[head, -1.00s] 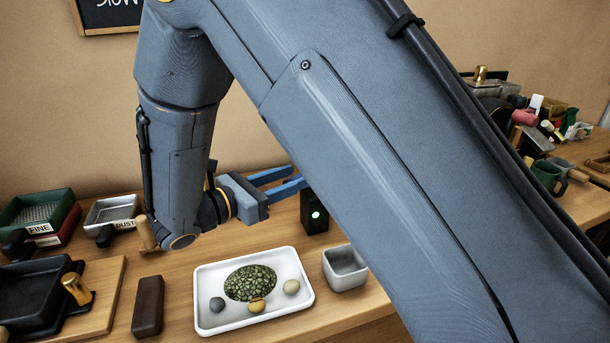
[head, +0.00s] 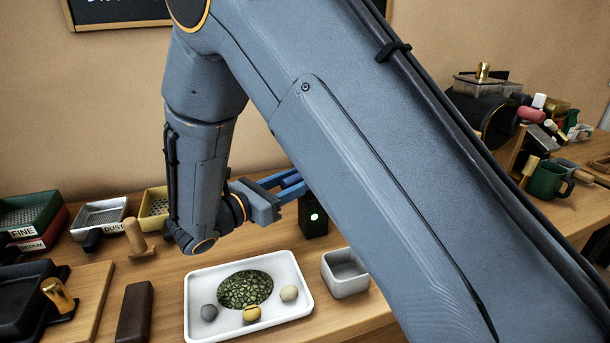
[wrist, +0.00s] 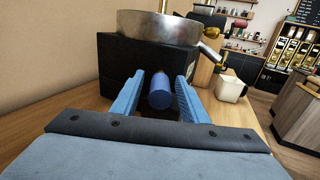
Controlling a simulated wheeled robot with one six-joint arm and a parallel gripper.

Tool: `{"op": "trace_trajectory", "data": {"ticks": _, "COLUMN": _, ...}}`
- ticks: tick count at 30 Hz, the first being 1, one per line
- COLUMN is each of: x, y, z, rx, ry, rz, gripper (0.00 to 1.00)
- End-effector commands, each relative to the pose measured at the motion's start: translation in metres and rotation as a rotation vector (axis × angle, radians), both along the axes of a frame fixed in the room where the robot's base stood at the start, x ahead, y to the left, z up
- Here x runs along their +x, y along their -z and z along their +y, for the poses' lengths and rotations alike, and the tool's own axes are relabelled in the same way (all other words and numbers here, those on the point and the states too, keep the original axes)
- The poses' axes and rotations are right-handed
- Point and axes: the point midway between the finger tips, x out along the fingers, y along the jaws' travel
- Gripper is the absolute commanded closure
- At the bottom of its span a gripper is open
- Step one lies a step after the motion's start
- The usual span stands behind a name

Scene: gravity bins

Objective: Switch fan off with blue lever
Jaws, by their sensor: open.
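The blue lever (wrist: 160,92) is a rounded blue cylinder pointing out from the black fan housing (wrist: 120,58) in the wrist view. My gripper (wrist: 160,82) is open, with one finger on each side of the lever. A gap shows at the right finger; contact at the left finger is unclear. In the head view my gripper (head: 284,182) reaches right toward the black housing (head: 314,224), which has a small glowing light (head: 314,217) on its face. My own arm hides most of the housing there.
A metal pan (wrist: 158,27) sits on top of the housing. A white tray (head: 205,325) with stones and a small grey bin (head: 345,275) stand in front. Sieves (head: 100,217) and a wooden board (head: 90,310) are on the left. A green mug (head: 547,180) is at the right.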

Motion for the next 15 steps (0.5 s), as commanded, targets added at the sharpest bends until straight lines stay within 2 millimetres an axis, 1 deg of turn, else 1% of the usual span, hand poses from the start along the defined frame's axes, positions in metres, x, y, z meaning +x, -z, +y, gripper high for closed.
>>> {"op": "trace_trajectory", "data": {"ticks": 1, "x": 0.005, "y": -0.001, "z": -0.007, "rx": 0.000, "ry": 0.002, "rz": 0.000, "gripper": 0.60}}
{"op": "trace_trajectory", "data": {"ticks": 3, "x": 0.010, "y": -0.001, "z": -0.013, "rx": 0.001, "ry": 0.003, "rz": 0.001, "gripper": 0.60}}
{"op": "trace_trajectory", "data": {"ticks": 6, "x": 0.015, "y": -0.001, "z": -0.018, "rx": 0.001, "ry": 0.001, "rz": -0.001, "gripper": 0.60}}
{"op": "trace_trajectory", "data": {"ticks": 15, "x": 0.018, "y": 0.000, "z": -0.021, "rx": 0.001, "ry": 0.000, "rz": -0.001, "gripper": 0.60}}
